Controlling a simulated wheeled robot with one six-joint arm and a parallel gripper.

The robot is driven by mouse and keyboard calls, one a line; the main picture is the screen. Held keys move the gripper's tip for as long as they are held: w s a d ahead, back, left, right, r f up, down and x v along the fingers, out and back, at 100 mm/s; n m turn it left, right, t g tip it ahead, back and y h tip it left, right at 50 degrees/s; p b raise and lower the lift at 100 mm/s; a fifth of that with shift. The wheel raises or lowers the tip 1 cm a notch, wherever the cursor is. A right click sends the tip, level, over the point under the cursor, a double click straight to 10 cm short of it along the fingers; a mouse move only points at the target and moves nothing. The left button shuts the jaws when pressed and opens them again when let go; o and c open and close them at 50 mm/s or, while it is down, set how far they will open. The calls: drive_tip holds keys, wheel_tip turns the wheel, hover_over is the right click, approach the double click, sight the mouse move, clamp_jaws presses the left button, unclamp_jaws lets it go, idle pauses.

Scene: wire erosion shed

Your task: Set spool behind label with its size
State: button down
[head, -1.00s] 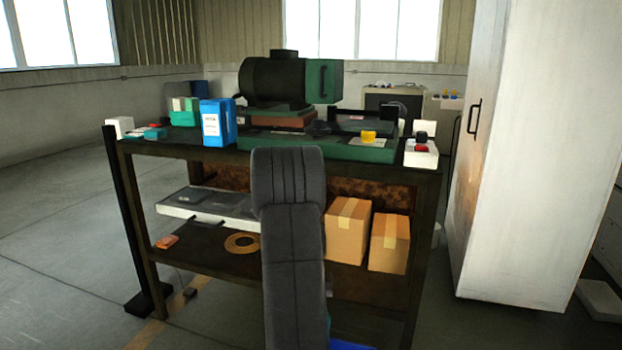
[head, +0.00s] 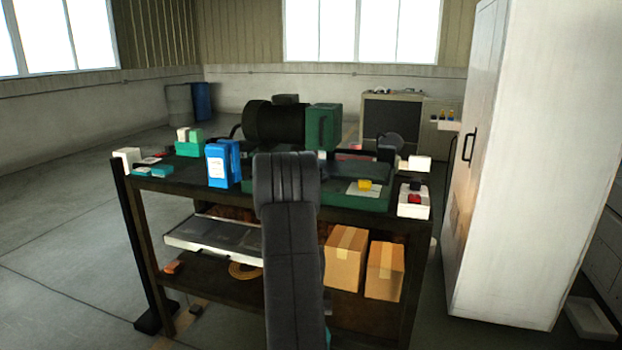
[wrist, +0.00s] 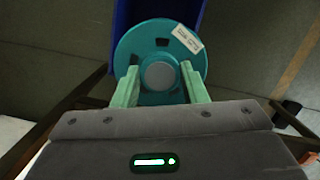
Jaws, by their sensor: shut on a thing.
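A teal spool (wrist: 165,40) with a grey hub and a small white printed sticker fills the upper middle of the wrist view. My gripper (wrist: 160,78) has its two pale green fingers closed on the spool, one at each side of the hub. The sticker's print is too small to read. In the head view my own arm stands in front of the workbench and hides the gripper and most of the spool. I cannot make out any size labels for spools.
The dark workbench (head: 150,187) carries a blue box (head: 222,164), a motor-like machine and small items. Its lower shelves hold two cartons (head: 345,257). A tall white cabinet (head: 530,160) stands at right. A blue bin (wrist: 135,12) lies behind the spool. Floor is clear at left.

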drive_tip(key=shift+s+r+p, duration=0.15)
drive_tip(key=shift+r+p, duration=0.85)
drive_tip(key=shift+p, duration=0.2)
drive_tip(key=shift+s+r+p, duration=0.15)
drive_tip(key=shift+r+p, duration=0.85)
drive_tip(key=shift+p, duration=0.15)
